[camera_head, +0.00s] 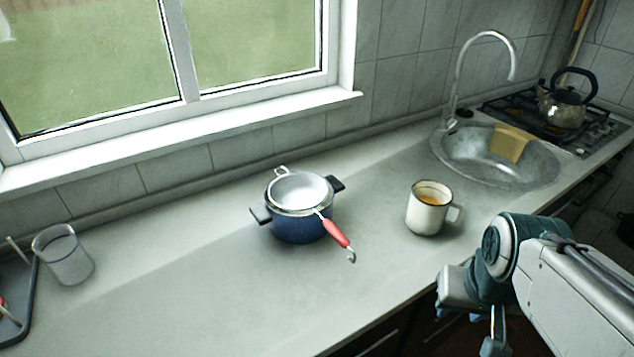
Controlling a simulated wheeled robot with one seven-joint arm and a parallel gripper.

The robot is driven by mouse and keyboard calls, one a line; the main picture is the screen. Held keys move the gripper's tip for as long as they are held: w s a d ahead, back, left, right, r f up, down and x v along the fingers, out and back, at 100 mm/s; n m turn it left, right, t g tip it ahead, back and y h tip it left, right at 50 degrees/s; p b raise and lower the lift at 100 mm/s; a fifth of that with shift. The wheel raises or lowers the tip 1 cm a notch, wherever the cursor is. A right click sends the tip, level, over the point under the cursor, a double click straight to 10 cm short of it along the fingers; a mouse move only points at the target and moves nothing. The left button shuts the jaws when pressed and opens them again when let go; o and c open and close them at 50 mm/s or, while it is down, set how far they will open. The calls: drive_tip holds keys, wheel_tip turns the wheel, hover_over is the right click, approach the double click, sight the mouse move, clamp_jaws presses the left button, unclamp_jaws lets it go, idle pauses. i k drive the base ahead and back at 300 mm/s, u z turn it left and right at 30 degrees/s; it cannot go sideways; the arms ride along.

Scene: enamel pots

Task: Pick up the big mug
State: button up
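A cream enamel mug (428,212) with a dark rim stands upright on the counter, right of the middle. Its handle points right, and something orange-yellow shows inside it. It is the only handled mug I see. My gripper (482,335) is at the lower right, in front of the counter's front edge and apart from the mug. It points downward and is partly cut off by the frame's bottom edge, so I cannot tell how far its fingers are apart.
A blue pot (300,228) with a red-handled strainer (334,232) on top stands left of the mug. A glass (64,256) stands at far left. A round sink (480,172) with a tall faucet (458,85) lies behind right. A kettle (563,108) stands on the stove. The counter (190,300) front is clear.

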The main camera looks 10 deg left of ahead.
sight(430, 201)
drive_tip(key=z, duration=1.5)
drive_tip(key=i, duration=1.15)
drive_tip(key=u, duration=2.85)
